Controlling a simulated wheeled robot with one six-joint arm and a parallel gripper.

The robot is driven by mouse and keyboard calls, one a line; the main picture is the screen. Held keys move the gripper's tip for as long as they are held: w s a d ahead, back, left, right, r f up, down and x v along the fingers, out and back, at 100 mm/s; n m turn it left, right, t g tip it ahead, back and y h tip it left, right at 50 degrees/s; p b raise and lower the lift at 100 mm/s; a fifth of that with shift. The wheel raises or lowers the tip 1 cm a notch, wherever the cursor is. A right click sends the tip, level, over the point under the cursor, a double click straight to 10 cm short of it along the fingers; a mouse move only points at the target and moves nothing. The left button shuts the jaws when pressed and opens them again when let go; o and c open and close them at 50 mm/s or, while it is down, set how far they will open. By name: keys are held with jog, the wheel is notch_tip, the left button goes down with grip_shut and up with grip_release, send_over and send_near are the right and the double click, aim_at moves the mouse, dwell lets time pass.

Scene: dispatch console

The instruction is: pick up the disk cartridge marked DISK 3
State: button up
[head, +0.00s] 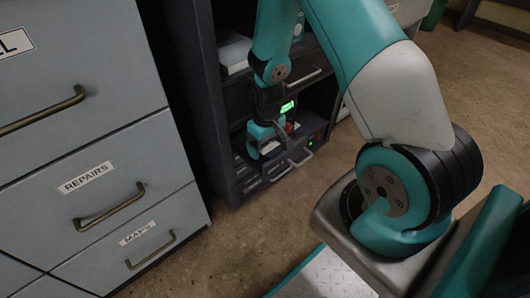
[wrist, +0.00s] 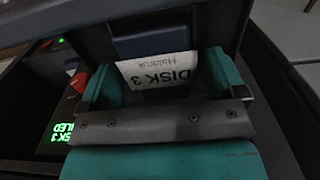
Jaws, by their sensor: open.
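The disk cartridge marked DISK 3 (wrist: 155,73) shows in the wrist view as a dark body with a white label, its print upside down. My gripper (wrist: 164,82) is open, with one teal finger on each side of the label. The right finger looks very near the label's edge; I cannot tell whether either finger touches the cartridge. In the head view my gripper (head: 264,139) reaches down into the dark cabinet, and a small pale patch shows by its fingers. The cartridge's lower part is hidden.
The dark cabinet (head: 232,127) has shelf edges and metal handles close around my gripper. A green lit display (wrist: 62,138) and a red knob (wrist: 78,79) sit beside the left finger. Grey drawers, including REPAIRS (head: 100,190), stand at left. Floor is clear in front.

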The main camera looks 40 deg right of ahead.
jog(key=shift+c, duration=0.2)
jog(key=shift+r, duration=0.1)
jog(key=c, duration=1)
jog(key=shift+c, duration=0.3)
